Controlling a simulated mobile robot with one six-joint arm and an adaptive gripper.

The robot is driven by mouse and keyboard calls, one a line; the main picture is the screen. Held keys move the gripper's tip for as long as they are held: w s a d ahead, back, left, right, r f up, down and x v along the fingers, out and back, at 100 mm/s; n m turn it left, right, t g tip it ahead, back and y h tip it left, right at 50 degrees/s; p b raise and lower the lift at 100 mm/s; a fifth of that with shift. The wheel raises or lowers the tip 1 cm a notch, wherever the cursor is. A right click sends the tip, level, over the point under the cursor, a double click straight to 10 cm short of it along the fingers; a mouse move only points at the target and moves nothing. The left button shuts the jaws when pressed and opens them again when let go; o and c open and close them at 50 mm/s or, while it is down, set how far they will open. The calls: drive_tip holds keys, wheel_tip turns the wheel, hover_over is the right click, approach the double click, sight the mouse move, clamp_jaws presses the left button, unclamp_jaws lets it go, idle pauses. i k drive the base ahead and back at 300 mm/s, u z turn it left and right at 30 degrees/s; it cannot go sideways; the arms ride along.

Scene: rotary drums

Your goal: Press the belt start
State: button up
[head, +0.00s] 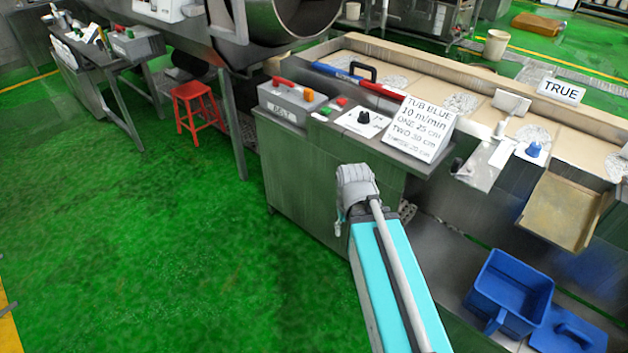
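A grey control box (284,109) stands at the left end of the steel counter along the conveyor. Its front label seems to read BELT. It has a red handle on top and an orange knob (308,95). A green button (325,111) and a red button (342,101) sit just right of it. My teal arm reaches up from the bottom. Its grey end (357,184) is in front of the counter, apart from the buttons in the picture. My gripper's fingers cannot be made out, so I cannot tell whether they are open or shut.
A white panel with a black knob (364,118) and a sign reading TUB BLUE (420,128) stand right of the buttons. A blue tub (512,292) is low at the right. A red stool (197,105) stands left. The green floor (150,230) at left is clear.

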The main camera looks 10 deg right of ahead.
sight(324, 111)
drive_tip(key=u, duration=0.05)
drive_tip(key=i, duration=1)
drive_tip(key=z, duration=0.05)
